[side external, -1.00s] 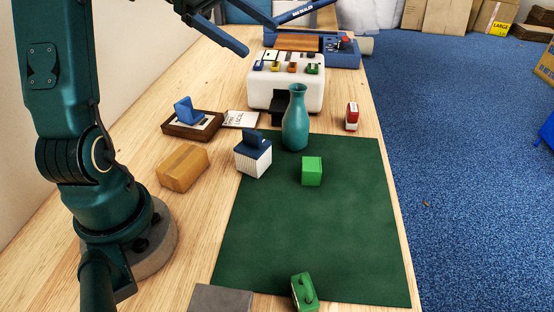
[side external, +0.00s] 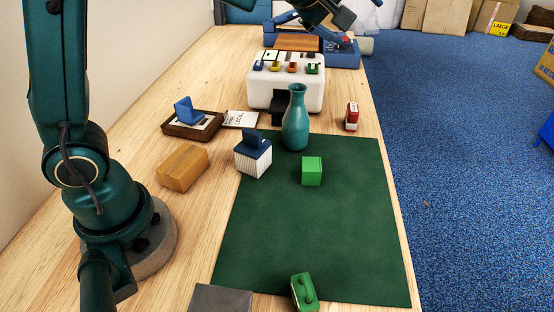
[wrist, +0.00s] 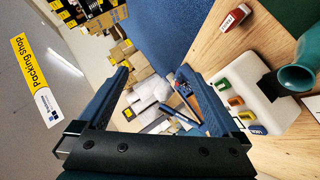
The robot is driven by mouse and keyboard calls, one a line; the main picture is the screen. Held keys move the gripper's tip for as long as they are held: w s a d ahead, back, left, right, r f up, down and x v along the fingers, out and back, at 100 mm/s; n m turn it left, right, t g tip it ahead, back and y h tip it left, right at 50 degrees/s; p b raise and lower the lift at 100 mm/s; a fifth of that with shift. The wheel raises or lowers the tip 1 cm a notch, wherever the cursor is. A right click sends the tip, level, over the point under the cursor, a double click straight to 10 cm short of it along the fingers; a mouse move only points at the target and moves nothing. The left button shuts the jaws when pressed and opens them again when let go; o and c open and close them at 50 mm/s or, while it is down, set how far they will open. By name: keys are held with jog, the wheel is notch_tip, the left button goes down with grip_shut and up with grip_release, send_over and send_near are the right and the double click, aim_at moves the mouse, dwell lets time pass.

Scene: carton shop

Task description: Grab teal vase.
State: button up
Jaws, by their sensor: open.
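The teal vase (side external: 295,122) stands upright at the far edge of the green mat (side external: 318,230), in front of the white block-like dispenser (side external: 286,86). In the wrist view the vase (wrist: 297,77) shows only in part, at the right edge. My gripper (wrist: 153,80) is open, with nothing between its two blue fingers, and points past the table toward cartons. In the side view my gripper is high at the top edge, above and beyond the vase and clear of it, partly cut off.
A green cube (side external: 312,171) and a white block with a dark blue top (side external: 253,154) are near the vase. A red-and-white item (side external: 352,116) stands to its right. The mat's middle is clear.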

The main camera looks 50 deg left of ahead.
jog(key=s+d+m+g+y, duration=0.1)
jog(key=s+m+g+y, duration=0.45)
jog(key=s, duration=0.75)
jog(key=n+t+y, duration=0.1)
jog(key=t+y, duration=0.1)
send_near(297, 123)
jog(key=x, duration=0.4)
jog(key=shift+s+f, duration=0.15)
jog(key=shift+f, duration=0.2)
jog(key=shift+a+f, duration=0.2)
jog(key=shift+f, duration=0.05)
jog(key=x, duration=1.1)
jog(key=shift+w+a, duration=0.25)
jog(key=shift+a, duration=0.05)
jog(key=c, duration=1.4)
jog(key=shift+c, duration=0.7)
